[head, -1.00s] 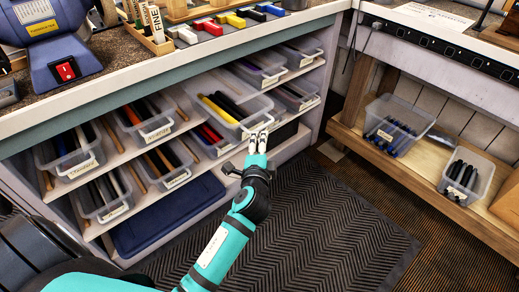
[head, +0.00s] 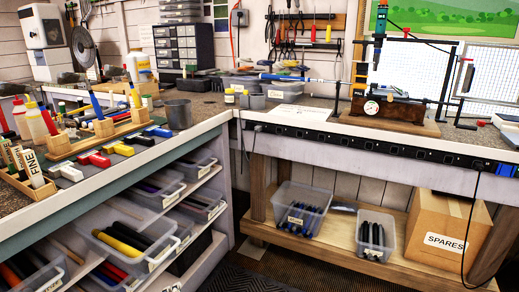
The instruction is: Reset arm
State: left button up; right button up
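Neither of my grippers can be made out in the head view. A golf club with a blue grip (head: 290,77) lies roughly level above the back bench, near a clamp stand. The lower left shelf unit holds clear bins; one bin (head: 130,238) has yellow and black grips in it. A bin with blue grips (head: 300,211) and a bin with black grips (head: 375,234) stand on the low wooden shelf at the right.
A cardboard box (head: 445,236) labelled SPARES stands at the lower right. The left bench carries colored blocks (head: 93,159), bottles and a dark cup (head: 178,113). A power strip (head: 370,143) runs along the back bench's front edge. Some dark floor mat (head: 240,278) shows clear.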

pick_arm(q)
jog(key=s+d+f+n+g+h, duration=0.1)
jog(key=s+f+n+g, duration=0.15)
jog(key=s+f, duration=0.65)
jog(key=s+d+f+n+g+h, duration=0.15)
jog(key=s+f+g, duration=0.35)
jog(key=f, duration=0.8)
jog(key=s+d+f+n+g+h, duration=0.1)
jog(key=s+f+n+g+h, duration=0.15)
jog(key=s+f, duration=0.7)
jog(key=s+f+n+g, duration=0.2)
jog(key=s+f+n, duration=0.1)
jog(key=s+f, duration=0.4)
jog(key=s+a+r+p, duration=0.1)
jog(key=s+r+p, duration=0.1)
jog(key=s+p, duration=0.5)
jog(key=s+a+r+g+p, duration=0.1)
jog(key=s+r+p, duration=0.2)
jog(key=s+p, duration=0.3)
jog(key=shift+s+a+p, duration=0.4)
jog(key=shift+p, duration=0.35)
pick_arm(e)
jog(key=s+d+r, duration=0.1)
jog(key=s+r, duration=0.1)
jog(key=s, duration=0.5)
jog(key=s+d+r+g, duration=0.1)
jog(key=s, duration=0.5)
jog(key=shift+s+d+r, duration=0.3)
jog(key=shift+s+r, duration=0.05)
jog(key=shift+r, duration=0.05)
